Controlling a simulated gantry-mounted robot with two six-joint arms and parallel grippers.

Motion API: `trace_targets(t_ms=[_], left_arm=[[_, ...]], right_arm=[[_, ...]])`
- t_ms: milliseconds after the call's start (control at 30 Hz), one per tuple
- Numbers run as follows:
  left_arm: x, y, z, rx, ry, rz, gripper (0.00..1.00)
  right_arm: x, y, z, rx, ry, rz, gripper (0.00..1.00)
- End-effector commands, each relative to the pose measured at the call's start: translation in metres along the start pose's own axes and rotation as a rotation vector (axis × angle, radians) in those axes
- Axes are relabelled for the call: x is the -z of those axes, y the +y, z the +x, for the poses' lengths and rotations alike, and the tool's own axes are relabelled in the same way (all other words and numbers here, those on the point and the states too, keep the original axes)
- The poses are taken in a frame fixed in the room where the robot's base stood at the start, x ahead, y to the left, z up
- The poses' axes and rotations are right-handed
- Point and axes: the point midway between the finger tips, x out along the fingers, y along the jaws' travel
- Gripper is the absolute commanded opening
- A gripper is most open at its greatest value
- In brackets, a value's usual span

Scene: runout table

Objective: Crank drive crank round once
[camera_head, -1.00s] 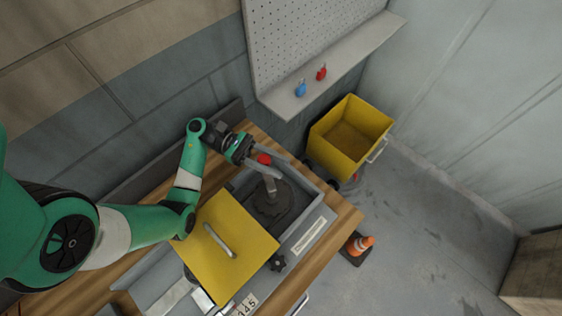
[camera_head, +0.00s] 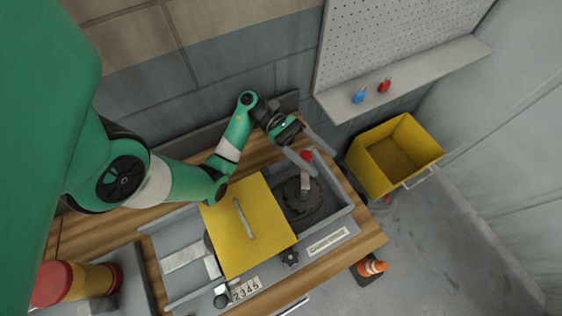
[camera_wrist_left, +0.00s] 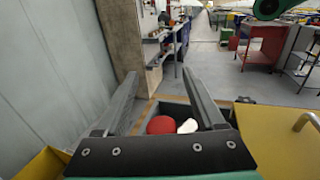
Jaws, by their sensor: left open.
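The drive crank (camera_head: 305,184) is a grey arm on a dark round hub (camera_head: 302,203) inside the right part of a grey tray. Its red knob (camera_head: 306,156) is at the upper end, towards the wall. My left gripper (camera_head: 325,163) is open, its two long grey fingers spread at the knob, one on each side in the picture; I cannot tell whether they touch it. In the left wrist view the red knob (camera_wrist_left: 160,125) shows low between the open fingers (camera_wrist_left: 160,76), beyond the gripper's base edge. My right gripper is not in view.
A yellow lid (camera_head: 236,240) with a handle covers the tray's middle, left of the crank. A black star knob (camera_head: 289,257) and number counter (camera_head: 244,290) sit in front. A yellow bin (camera_head: 385,185) stands right of the bench, and an orange cone (camera_head: 372,267) on the floor.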

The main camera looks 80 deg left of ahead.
Motion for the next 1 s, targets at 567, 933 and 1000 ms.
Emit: trace_targets(t_ms=[567, 933, 1000], left_arm=[[-0.090, -0.122, 0.008, -0.002, 0.000, -0.002, 0.71], [-0.097, -0.139, 0.009, 0.000, 0.000, -0.003, 0.71], [-0.097, -0.139, 0.009, 0.000, 0.000, -0.002, 0.71]], right_arm=[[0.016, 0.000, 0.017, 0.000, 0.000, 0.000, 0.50], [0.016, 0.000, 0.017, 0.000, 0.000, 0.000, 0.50], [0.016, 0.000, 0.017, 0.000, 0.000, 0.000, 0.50]])
